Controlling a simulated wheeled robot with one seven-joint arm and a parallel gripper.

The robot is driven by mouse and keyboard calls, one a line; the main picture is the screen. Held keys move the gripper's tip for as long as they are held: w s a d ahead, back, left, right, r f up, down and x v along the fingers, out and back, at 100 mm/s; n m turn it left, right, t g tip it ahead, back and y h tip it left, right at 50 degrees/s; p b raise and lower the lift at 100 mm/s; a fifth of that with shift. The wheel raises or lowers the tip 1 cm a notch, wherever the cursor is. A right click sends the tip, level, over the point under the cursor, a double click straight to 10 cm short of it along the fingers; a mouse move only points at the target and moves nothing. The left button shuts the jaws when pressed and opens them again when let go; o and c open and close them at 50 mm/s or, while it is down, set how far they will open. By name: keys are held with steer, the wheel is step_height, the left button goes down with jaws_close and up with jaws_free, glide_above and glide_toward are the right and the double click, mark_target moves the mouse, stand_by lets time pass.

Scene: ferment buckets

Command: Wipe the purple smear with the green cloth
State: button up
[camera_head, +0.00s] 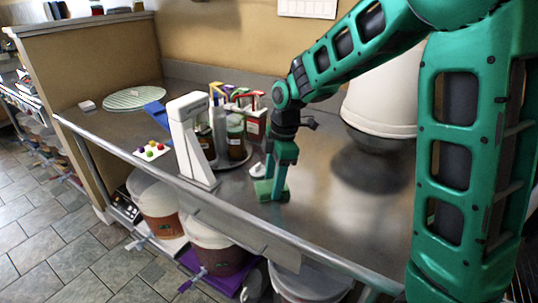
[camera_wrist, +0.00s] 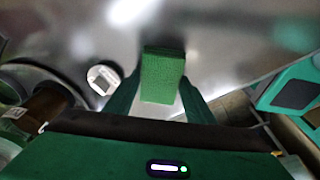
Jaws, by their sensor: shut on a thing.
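My gripper (camera_head: 279,188) is shut on the green cloth (camera_head: 264,191), a small block-like pad. It is low at the steel counter (camera_head: 330,222), close to the front edge; whether the cloth touches the surface I cannot tell. In the wrist view the green cloth (camera_wrist: 161,76) sits between the two fingers of my gripper (camera_wrist: 162,95). I see no purple smear in either view; the cloth or my arm may hide it.
A white stand (camera_head: 190,140) and a round tray with jars (camera_head: 235,140) are left of my gripper. A small white object (camera_head: 258,169) lies close by. Bare counter lies to the right. Buckets (camera_head: 217,245) sit below the front edge.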

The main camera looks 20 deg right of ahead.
steer(key=shift+w+a+r, duration=0.15)
steer(key=shift+w, duration=0.05)
step_height(320, 180, up, 3)
steer(key=shift+s+f, duration=0.1)
steer(key=shift+s, duration=0.05)
steer(key=shift+r, duration=2.55)
